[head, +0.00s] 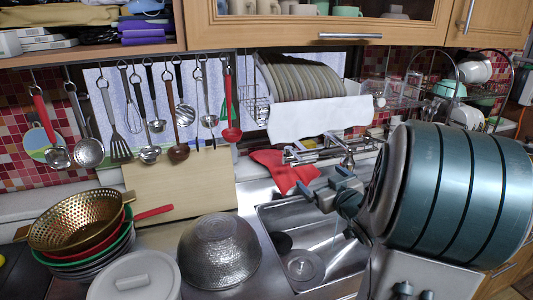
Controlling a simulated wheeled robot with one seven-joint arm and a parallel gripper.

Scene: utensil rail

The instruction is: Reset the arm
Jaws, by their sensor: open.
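My gripper (338,205) is at the centre right in the head view, open and empty, in front of the tap and above the sink. My large teal arm link behind it hides part of the counter. Several utensils hang from the rail at the back left, well to the left of my gripper. They include a red-handled ladle (231,132), a black slotted turner (119,148), a whisk (133,117) and a skimmer (90,152).
A steel sink (262,217) lies below my gripper. A hammered bowl (219,252), a gold colander (75,222) on stacked bowls and a white lid (136,280) stand front left. A dish rack (257,110) with plates and a red cloth (285,170) are behind.

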